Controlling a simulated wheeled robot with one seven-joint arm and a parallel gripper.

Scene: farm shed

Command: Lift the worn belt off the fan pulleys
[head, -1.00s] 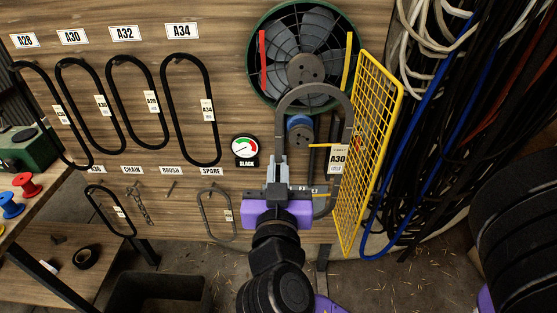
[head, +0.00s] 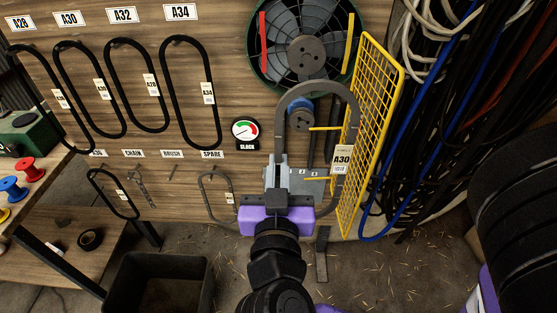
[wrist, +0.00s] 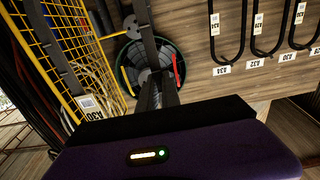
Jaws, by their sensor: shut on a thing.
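The worn belt (head: 349,118) is a grey loop with an A30 tag (head: 343,158). My gripper (head: 278,165) is shut on its left strand and holds it upright in front of the board. Its top arc shows below the large fan pulley (head: 306,53), clear of it in the picture. The wrist view shows the belt's tagged strand (wrist: 62,65) at left and the fan (wrist: 128,68) behind my gripper (wrist: 153,92).
The yellow mesh guard (head: 368,130) stands open close to the belt's right side. Hoses and cables (head: 420,130) hang beyond it. Black belts (head: 163,95) hang at left, with a slack gauge (head: 246,132) and small grey spare loop (head: 203,195) nearer. A black bin (head: 160,285) stands below.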

